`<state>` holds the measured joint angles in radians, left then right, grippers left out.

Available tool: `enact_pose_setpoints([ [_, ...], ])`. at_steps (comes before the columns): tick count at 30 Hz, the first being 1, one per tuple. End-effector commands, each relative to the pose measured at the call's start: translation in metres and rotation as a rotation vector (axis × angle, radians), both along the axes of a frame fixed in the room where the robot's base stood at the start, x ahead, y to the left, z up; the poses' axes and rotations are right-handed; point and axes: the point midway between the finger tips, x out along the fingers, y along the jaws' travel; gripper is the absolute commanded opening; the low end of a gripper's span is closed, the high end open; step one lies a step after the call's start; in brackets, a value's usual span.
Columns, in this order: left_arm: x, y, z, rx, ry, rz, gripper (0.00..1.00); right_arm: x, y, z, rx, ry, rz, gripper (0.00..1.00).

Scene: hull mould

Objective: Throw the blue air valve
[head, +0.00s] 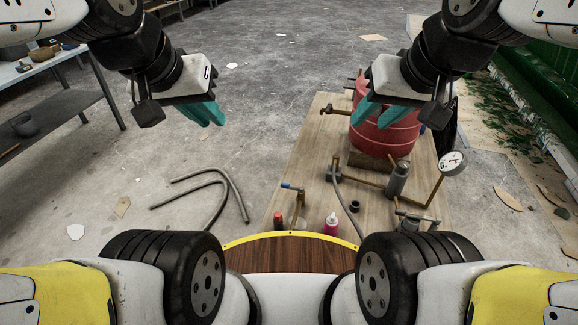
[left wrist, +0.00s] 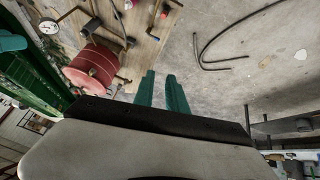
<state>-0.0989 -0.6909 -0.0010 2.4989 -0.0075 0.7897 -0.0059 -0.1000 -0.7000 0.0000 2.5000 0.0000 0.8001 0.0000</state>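The air valve with a blue handle (head: 291,186) stands on a brass pipe at the near left part of the wooden table. My left gripper (head: 209,117) is raised above the floor, left of the table and well apart from the valve. In the left wrist view its two teal fingers (left wrist: 161,77) stand apart with nothing between them. My right gripper (head: 376,115) hangs in front of the red drum, far from the blue handle; its teal fingers look apart and empty.
The wooden table (head: 312,140) carries a red drum (head: 392,132), brass pipework, a pressure gauge (head: 452,163), a grey canister (head: 397,178) and a pink-red bottle (head: 330,224). A grey hose (head: 240,195) lies on the floor. A shelf bench (head: 70,103) stands left.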

Motion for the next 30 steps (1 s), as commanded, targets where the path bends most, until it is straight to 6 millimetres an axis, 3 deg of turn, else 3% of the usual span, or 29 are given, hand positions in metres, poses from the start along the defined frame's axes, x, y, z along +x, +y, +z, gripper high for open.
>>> enact_pose_setpoints([
  [4,0.032,0.013,-0.013,0.085,-0.010,-0.043,0.00,0.000,0.000,0.000,0.000,0.000,0.000,0.36],
  [8,0.082,0.030,-0.038,0.228,-0.035,-0.146,0.00,0.000,0.000,0.000,0.000,0.000,0.000,0.36],
  [14,0.156,0.045,-0.092,0.433,-0.084,-0.385,0.00,0.000,0.000,0.000,0.000,0.000,0.000,0.36],
  [18,0.195,0.043,-0.143,0.537,-0.122,-0.591,0.00,0.000,0.000,0.000,0.000,0.000,0.000,0.36],
  [24,0.226,0.022,-0.231,0.606,-0.197,-0.916,0.00,0.000,0.000,0.000,0.000,0.000,0.000,0.36],
  [30,0.219,-0.014,-0.321,0.574,-0.308,-1.228,0.00,0.000,0.000,0.000,0.000,0.000,0.000,0.36],
])
